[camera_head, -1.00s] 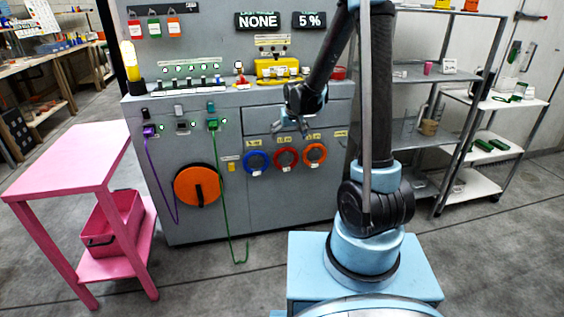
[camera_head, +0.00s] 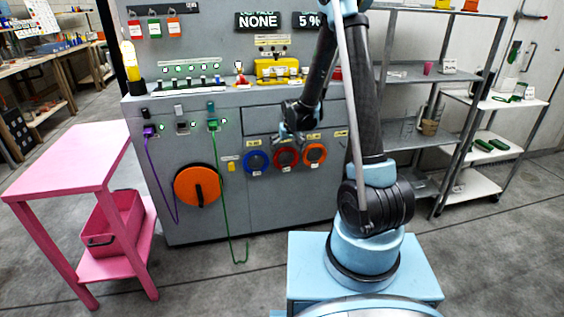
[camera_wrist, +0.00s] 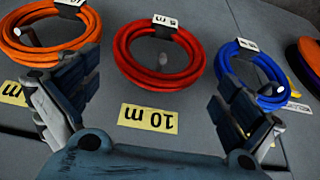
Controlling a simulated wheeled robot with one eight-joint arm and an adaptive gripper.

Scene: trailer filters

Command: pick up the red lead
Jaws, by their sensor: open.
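The red lead (camera_head: 286,169) hangs as a coil on the front of the grey cabinet, between a blue coil (camera_head: 256,170) and an orange coil (camera_head: 315,164). In the wrist view the red lead (camera_wrist: 160,83) is a round coil with a dark tag, on a peg. My gripper (camera_head: 287,141) is in front of the cabinet, by the top of the red lead. In the wrist view my gripper (camera_wrist: 152,103) is open and empty. Its fingers are spread to either side, with the red coil beyond and between them. I cannot tell the remaining distance.
In the wrist view, a yellow label (camera_wrist: 148,118) sits beside the red coil. A large orange reel (camera_head: 190,186) and purple and green cables are on the cabinet's left. A pink table (camera_head: 75,160) stands left, shelves (camera_head: 425,140) right. Floor before the cabinet is clear.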

